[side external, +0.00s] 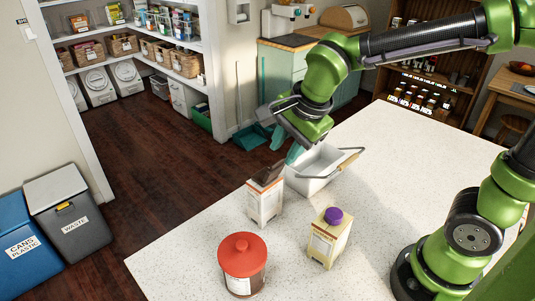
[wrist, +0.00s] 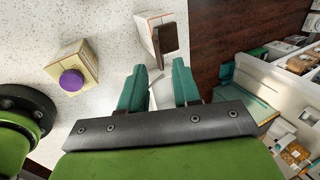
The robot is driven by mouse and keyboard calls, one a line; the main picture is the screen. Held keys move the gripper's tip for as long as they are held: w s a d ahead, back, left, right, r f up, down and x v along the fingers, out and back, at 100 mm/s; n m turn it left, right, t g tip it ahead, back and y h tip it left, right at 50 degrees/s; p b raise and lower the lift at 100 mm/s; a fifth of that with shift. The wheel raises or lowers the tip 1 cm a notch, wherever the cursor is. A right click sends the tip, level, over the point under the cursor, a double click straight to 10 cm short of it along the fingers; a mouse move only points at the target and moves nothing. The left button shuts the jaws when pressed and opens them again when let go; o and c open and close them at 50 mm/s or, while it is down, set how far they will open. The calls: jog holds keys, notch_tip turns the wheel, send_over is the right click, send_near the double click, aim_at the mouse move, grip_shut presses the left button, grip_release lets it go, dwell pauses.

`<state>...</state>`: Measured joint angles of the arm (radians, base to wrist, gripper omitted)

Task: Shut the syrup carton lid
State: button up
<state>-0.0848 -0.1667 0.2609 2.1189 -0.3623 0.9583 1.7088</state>
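A white carton (side external: 264,203) with a brown lid (side external: 268,174) stands upright on the counter. The lid looks raised and tilted; it also shows in the wrist view (wrist: 164,38). A cream carton (side external: 329,243) with a purple cap (side external: 333,215) stands nearer the front and right. I cannot read which label says syrup. My gripper (side external: 293,154) is above and behind the brown-lidded carton, beside the white bin, apart from the lid. In the wrist view the teal fingers of my gripper (wrist: 159,68) are spread with nothing held between them.
A white bin (side external: 315,170) with a handle stands just behind the brown-lidded carton, near my gripper. A red-lidded canister (side external: 242,268) stands at the counter's front left. The right part of the counter (side external: 400,165) is clear. The counter's far edge is close to the bin.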

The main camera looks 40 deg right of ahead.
aim_at(278, 162)
jog(key=shift+x, duration=1.75)
grip_shut()
